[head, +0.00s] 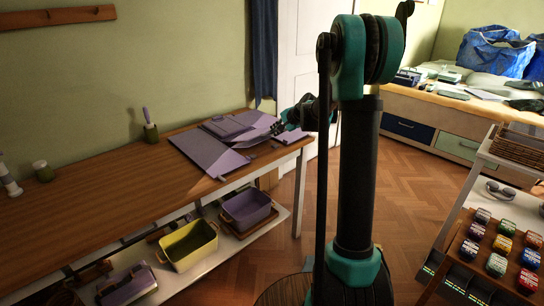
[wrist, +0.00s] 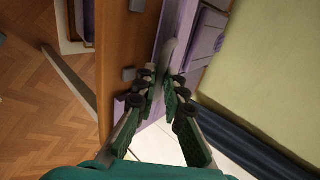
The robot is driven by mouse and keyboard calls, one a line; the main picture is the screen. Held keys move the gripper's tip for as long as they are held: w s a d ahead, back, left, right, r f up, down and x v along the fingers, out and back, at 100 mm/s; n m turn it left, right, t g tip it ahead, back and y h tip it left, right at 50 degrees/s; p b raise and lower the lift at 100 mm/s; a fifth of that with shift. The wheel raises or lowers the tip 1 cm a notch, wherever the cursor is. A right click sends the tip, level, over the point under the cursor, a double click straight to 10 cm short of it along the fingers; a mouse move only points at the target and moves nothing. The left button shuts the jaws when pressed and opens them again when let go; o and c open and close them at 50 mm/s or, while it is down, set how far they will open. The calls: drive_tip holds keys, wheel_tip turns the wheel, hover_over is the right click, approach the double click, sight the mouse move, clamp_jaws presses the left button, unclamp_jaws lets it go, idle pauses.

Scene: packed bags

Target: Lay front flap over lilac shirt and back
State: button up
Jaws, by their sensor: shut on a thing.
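A lilac folding board (head: 203,152) with several hinged panels lies at the right end of the wooden table. My gripper (head: 277,129) is at the board's right side. In the wrist view my gripper (wrist: 159,92) is shut on a lilac flap (wrist: 166,50), seen nearly edge-on between the fingertips. The flap looks tilted up from the board. I cannot make out the lilac shirt from the similarly coloured panels. The fingers hide part of the flap.
The wooden table (head: 90,190) is mostly clear left of the board. A yellow bin (head: 188,246) and a lilac bin (head: 247,208) sit on the lower shelf. A cart (head: 480,255) with several coloured items stands at right.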

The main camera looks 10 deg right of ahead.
drive_tip(key=shift+r, duration=0.1)
drive_tip(key=shift+w+a+r, duration=0.25)
drive_tip(key=shift+w+r, duration=0.1)
drive_tip(key=shift+r, duration=0.5)
drive_tip(key=shift+w+a+r, duration=0.25)
drive_tip(key=shift+w+r, duration=0.1)
drive_tip(key=shift+r, duration=0.45)
drive_tip(key=shift+w+a+r, duration=0.25)
drive_tip(key=shift+w+r, duration=0.1)
drive_tip(key=shift+r, duration=0.5)
drive_tip(key=shift+w+a+r, duration=0.35)
drive_tip(key=shift+w+r, duration=0.15)
drive_tip(key=shift+r, duration=0.25)
drive_tip(key=shift+w+a+r, duration=0.35)
drive_tip(key=shift+w+r, duration=0.1)
drive_tip(key=shift+r, duration=0.35)
drive_tip(key=shift+w+a+r, duration=0.35)
drive_tip(key=shift+w+r, duration=0.15)
drive_tip(key=shift+r, duration=0.25)
drive_tip(key=shift+w+a+r, duration=0.65)
drive_tip(key=shift+w+r, duration=0.25)
drive_tip(key=shift+r, duration=0.05)
drive_tip(key=shift+w+a+r, duration=0.65)
drive_tip(key=shift+w+r, duration=0.25)
